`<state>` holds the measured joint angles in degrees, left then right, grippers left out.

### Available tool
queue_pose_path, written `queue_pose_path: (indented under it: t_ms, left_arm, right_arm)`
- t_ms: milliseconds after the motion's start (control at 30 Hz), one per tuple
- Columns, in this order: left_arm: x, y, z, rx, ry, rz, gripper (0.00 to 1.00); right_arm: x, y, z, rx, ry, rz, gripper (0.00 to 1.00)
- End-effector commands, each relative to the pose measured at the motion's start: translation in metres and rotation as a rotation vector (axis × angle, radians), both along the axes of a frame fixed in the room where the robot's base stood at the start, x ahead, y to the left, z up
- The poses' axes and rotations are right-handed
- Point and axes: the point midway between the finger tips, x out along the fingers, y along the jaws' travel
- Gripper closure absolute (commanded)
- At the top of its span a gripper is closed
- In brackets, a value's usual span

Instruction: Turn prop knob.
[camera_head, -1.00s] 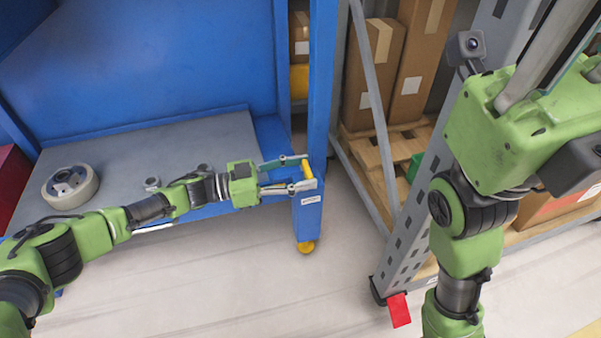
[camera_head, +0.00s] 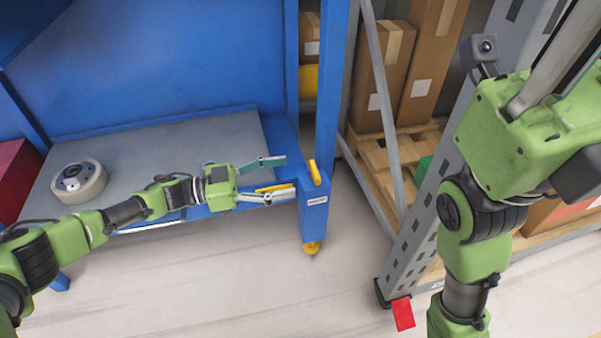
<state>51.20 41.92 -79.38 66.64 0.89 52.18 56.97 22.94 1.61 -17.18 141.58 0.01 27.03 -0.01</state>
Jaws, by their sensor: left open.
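The prop knob is a small yellow handle (camera_head: 315,172) on top of the front right corner of a blue wheeled cart (camera_head: 313,222). It stands upright and clear of my fingers. My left gripper (camera_head: 289,177) is open and empty just left of the handle, its two fingers spread and pointing right towards it. A yellow strip shows between the fingers, low by the nearer one; I cannot tell what it belongs to. My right gripper (camera_head: 555,65) is close to the camera at the upper right. Its fingers run out of the frame, so its opening is hidden.
A grey-white wheel (camera_head: 78,183) lies on the cart's grey top (camera_head: 230,140). A red box (camera_head: 14,178) is at the far left. A metal rack (camera_head: 410,235) with cardboard boxes (camera_head: 380,75) stands right of the cart. The floor in front is clear.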

Motion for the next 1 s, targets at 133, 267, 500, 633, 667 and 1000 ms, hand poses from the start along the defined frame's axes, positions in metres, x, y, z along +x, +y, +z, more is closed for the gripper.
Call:
queue_pose_path:
  t_ms: [133, 267, 500, 633, 667, 1000]
  left_arm:
    - [-0.008, 0.029, -0.001, 0.002, 0.001, 0.002, 0.35]
    - [-0.012, 0.043, 0.0, 0.0, 0.0, 0.001, 0.35]
    - [-0.014, 0.051, 0.0, 0.0, 0.0, 0.0, 0.35]
    - [-0.014, 0.05, 0.0, 0.0, 0.0, 0.0, 0.35]
    - [-0.014, 0.05, 0.0, 0.0, 0.0, 0.0, 0.37]
    - [-0.084, -0.051, 0.059, -0.223, -0.096, -0.121, 0.74]
  right_arm:
    - [0.0, 0.0, 0.0, 0.0, 0.0, 0.0, 0.74]
    - [0.0, 0.0, 0.0, -0.001, 0.0, 0.0, 0.74]
    - [0.0, 0.0, 0.0, -0.001, 0.0, 0.0, 0.74]
    - [0.0, 0.0, 0.0, -0.001, 0.001, 0.0, 0.74]
    - [0.0, 0.0, 0.0, -0.001, 0.001, 0.0, 0.74]
    - [0.017, -0.001, -0.001, 0.002, 0.068, 0.003, 0.74]
